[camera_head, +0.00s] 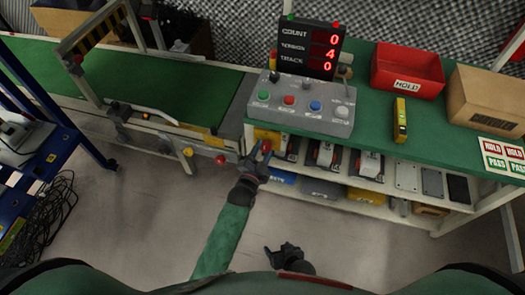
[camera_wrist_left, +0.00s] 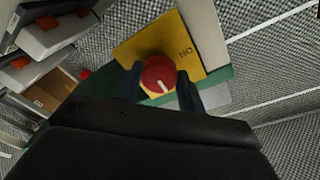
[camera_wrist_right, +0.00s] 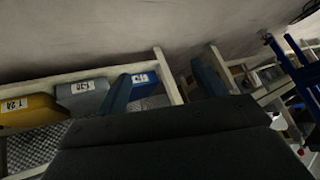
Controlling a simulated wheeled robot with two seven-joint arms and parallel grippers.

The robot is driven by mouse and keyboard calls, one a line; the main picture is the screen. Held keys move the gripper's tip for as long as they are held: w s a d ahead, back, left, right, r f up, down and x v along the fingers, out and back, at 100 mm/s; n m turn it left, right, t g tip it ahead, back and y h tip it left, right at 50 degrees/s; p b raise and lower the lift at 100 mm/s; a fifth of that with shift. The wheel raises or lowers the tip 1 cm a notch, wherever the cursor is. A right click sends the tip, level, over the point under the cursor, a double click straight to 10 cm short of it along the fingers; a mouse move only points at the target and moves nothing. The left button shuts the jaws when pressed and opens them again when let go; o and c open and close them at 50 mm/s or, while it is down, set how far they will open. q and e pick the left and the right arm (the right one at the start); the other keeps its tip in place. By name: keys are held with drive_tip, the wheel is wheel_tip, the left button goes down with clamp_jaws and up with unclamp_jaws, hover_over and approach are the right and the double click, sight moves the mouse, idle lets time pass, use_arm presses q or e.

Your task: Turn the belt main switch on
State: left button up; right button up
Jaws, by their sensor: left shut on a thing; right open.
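The belt main switch is a red round knob (camera_wrist_left: 158,72) with a white pointer line, on a yellow plate (camera_wrist_left: 207,50) lettered ON. In the left wrist view the line points down and slightly right, away from the lettering. My left gripper (camera_wrist_left: 159,90) is shut on the knob, one finger on each side. In the head view my left gripper (camera_head: 257,164) is at the left end of the bench, and the red knob (camera_head: 266,146) shows just above it. My right gripper (camera_head: 287,256) is open and empty, low over the floor; its fingers also show in the right wrist view (camera_wrist_right: 163,84).
The green conveyor belt (camera_head: 150,85) runs at the upper left. The bench carries a button box (camera_head: 300,104), a counter display (camera_head: 308,47), a red HOLD bin (camera_head: 408,72) and a cardboard box (camera_head: 488,98). Shelves with bins are below. Cables (camera_head: 45,215) lie on the floor at left.

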drive_tip(key=shift+r, duration=0.1)
use_arm(q)
drive_tip(key=n+p, duration=0.2)
drive_tip(key=n, duration=0.1)
drive_tip(key=shift+r, duration=0.1)
drive_tip(key=n+p, duration=0.2)
drive_tip(key=n, duration=0.1)
drive_tip(key=shift+d+n, duration=0.1)
drive_tip(key=shift+n, duration=0.3)
drive_tip(key=n+p, duration=0.1)
drive_tip(key=n, duration=0.2)
drive_tip(key=n+t, duration=0.1)
drive_tip(key=n, duration=0.3)
drive_tip(key=shift+f+y+p, duration=0.2)
drive_tip(key=shift+y+p, duration=0.2)
drive_tip(key=shift+d+n, duration=0.1)
drive_tip(key=shift+n, duration=2.4)
use_arm(e)
wheel_tip(320, 180, up, 21)
drive_tip(key=w+g, duration=0.1)
drive_tip(key=g, duration=0.1)
use_arm(q)
drive_tip(key=shift+p, duration=0.3)
use_arm(e)
drive_tip(key=shift+w+d, duration=0.1)
drive_tip(key=shift+d, duration=0.05)
